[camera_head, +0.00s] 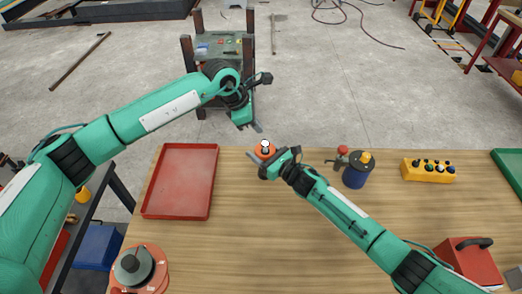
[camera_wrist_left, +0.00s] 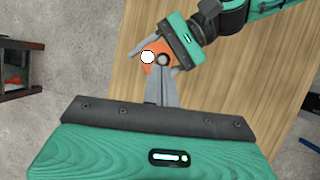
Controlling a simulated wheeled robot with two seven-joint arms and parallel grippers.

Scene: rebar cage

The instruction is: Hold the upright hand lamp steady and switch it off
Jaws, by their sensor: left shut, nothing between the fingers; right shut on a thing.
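The hand lamp (camera_head: 264,154) stands at the far edge of the wooden table, orange with a bright white round top. In the left wrist view the lamp (camera_wrist_left: 152,68) is seen from above, with a white disc and a grey round part beside it. My right gripper (camera_head: 268,163) is shut on the lamp from the near right side; its fingers flank the orange body in the left wrist view. My left gripper (camera_head: 256,127) is shut and empty, above and just beyond the lamp. Its closed fingertips (camera_wrist_left: 163,80) partly cover the lamp in the wrist view.
A red tray (camera_head: 150,207) lies left of the lamp. A blue canister (camera_head: 355,176) and a yellow button box (camera_head: 428,170) stand to the right. A cable reel (camera_head: 137,268) is at the near left, a red box (camera_head: 471,262) at the near right. The table's middle is mostly clear.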

